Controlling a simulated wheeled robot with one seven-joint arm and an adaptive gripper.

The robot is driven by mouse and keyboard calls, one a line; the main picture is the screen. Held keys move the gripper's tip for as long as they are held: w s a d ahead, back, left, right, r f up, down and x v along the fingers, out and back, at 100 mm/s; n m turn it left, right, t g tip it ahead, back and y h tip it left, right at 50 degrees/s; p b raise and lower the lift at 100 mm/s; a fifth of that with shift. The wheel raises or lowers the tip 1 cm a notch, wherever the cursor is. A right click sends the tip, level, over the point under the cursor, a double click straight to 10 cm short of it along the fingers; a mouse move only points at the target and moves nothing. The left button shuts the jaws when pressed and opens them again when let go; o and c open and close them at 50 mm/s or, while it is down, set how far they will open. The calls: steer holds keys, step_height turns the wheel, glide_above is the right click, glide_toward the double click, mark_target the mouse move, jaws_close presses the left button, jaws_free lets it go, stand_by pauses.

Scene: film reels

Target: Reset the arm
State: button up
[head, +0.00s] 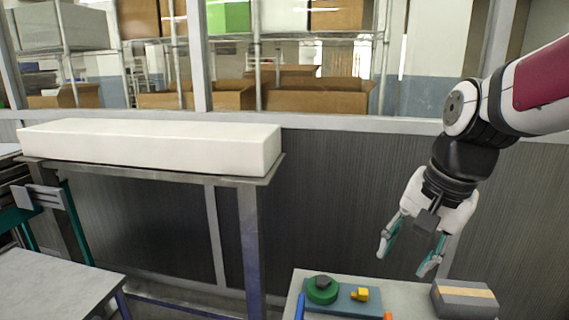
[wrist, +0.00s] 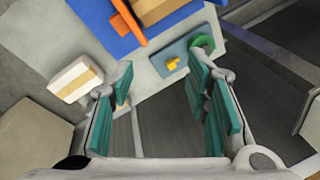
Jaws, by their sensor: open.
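My gripper (head: 408,262) hangs from the arm at the right of the head view, pointing down. It is open and empty, with clear space between its teal-padded fingers, and is apart from the table below it. The wrist view also shows the open gripper (wrist: 160,100), with the floor and the table's edge between and beyond its fingers.
A grey table (head: 408,295) below bears a blue-grey plate (head: 342,304) with a green round piece (head: 322,288) and a yellow piece (head: 360,294). A grey box with a tan stripe (head: 465,299) stands at right. A blue mat (wrist: 100,22) shows in the wrist view. A white block (head: 150,146) lies on another table.

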steer(key=s+n+t+h, duration=0.1)
steer(key=s+n+t, duration=0.1)
steer(key=s+n, duration=0.6)
steer(key=s, duration=0.7)
steer(key=shift+a, duration=0.15)
stand_by(0.5)
